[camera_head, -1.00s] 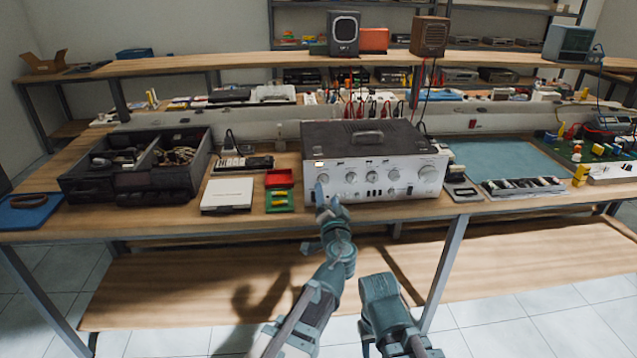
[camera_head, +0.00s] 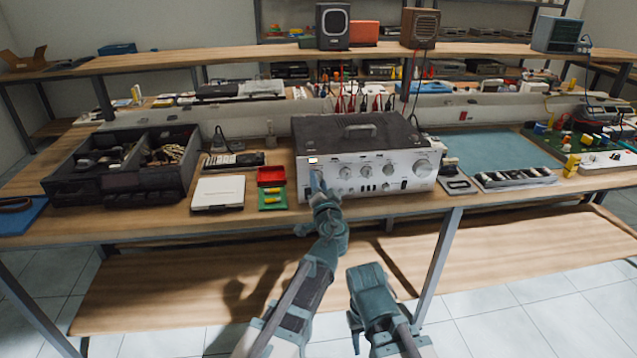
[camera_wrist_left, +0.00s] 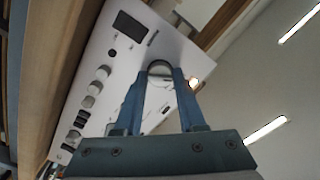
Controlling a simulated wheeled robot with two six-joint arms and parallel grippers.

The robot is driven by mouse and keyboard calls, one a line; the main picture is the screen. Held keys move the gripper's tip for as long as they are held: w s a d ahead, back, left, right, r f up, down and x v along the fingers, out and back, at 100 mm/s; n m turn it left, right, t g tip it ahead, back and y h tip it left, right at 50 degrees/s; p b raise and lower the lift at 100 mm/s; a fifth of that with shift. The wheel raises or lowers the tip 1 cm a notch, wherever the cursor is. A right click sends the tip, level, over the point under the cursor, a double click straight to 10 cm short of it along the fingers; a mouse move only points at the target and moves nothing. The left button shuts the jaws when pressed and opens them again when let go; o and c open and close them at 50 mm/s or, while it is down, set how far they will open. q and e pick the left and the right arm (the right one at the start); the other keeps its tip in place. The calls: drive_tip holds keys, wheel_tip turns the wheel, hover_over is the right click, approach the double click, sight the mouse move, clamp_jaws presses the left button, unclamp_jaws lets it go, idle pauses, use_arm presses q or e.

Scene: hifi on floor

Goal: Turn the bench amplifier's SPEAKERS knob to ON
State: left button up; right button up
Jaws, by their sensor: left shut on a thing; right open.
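The bench amplifier (camera_head: 375,185) stands on the wooden bench, with a silver front, a row of knobs and a dark top. My left gripper (camera_head: 317,182) reaches its front at the left end. In the left wrist view my left gripper (camera_wrist_left: 162,75) is shut on a round knob (camera_wrist_left: 160,68), one finger on each side. This looks like the SPEAKERS knob, but its label and pointer are not readable.
A white box (camera_head: 218,193) and red and green trays (camera_head: 271,188) lie left of the amplifier. A black divided case (camera_head: 120,175) stands farther left. A meter (camera_head: 457,184) is close on the right. The bench's front edge runs below my left wrist.

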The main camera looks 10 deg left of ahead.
use_arm(q)
drive_tip(key=shift+m, duration=0.3)
clamp_jaws()
drive_tip(key=m, duration=0.5)
drive_tip(key=shift+m, duration=0.3)
drive_tip(key=m, duration=0.5)
drive_tip(key=shift+m, duration=0.3)
drive_tip(key=o, duration=1.1)
unclamp_jaws()
drive_tip(key=shift+s, duration=0.1)
